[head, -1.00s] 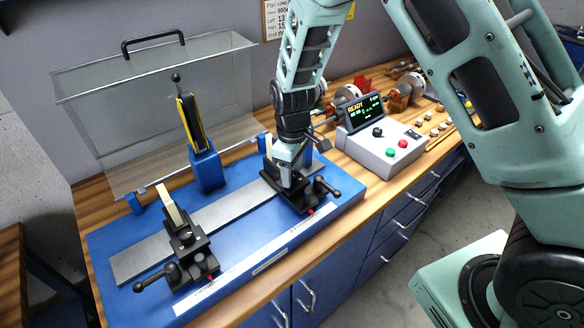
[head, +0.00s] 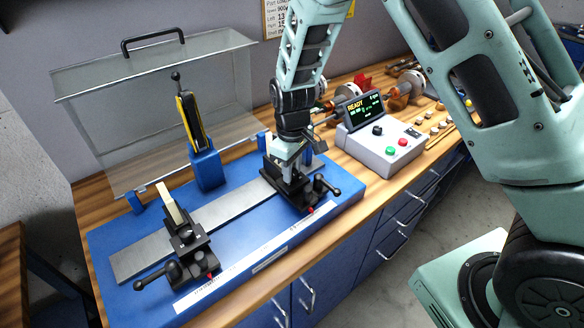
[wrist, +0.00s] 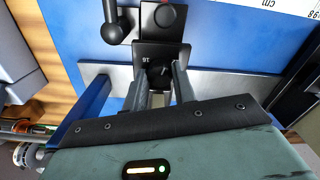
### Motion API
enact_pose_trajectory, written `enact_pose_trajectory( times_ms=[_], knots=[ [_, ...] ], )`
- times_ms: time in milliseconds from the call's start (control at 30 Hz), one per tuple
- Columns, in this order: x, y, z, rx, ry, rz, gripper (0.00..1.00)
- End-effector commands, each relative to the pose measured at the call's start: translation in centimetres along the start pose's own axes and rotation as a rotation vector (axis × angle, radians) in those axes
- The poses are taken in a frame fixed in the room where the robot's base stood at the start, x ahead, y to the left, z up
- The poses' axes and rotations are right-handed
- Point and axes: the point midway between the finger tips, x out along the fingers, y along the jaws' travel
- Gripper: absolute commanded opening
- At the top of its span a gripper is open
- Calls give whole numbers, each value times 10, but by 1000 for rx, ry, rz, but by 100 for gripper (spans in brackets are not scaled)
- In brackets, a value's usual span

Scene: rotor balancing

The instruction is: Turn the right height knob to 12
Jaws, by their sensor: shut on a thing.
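The right height knob (wrist: 158,76) is a small dark round knob on the black right support (head: 302,197). In the wrist view it sits between the two fingers of my gripper (wrist: 160,84), which is shut on it. A small white number beside the knob looks like 16, though it is too small to be sure. In the head view my gripper (head: 289,168) points down onto the right support, and its fingers hide the knob there. The left support (head: 187,245) stands apart on the same rail.
The supports sit on a grey rail (head: 232,210) on a blue base. The right support's black lever (wrist: 112,30) and red-tipped black knob (wrist: 165,15) are close by. A clear guard (head: 150,110) stands behind. The control box (head: 385,150) is to the right.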

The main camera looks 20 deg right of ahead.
Motion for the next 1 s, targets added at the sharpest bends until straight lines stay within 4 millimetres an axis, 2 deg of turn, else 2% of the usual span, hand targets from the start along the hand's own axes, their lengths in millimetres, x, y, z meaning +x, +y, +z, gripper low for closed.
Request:
enact_pose_trajectory(
  times_ms=[600, 1000],
  knots=[
    [-2, 1, -1, 541, 3, 0, 4],
    [-2, 1, -2, 744, 5, 0, 4]
  ],
)
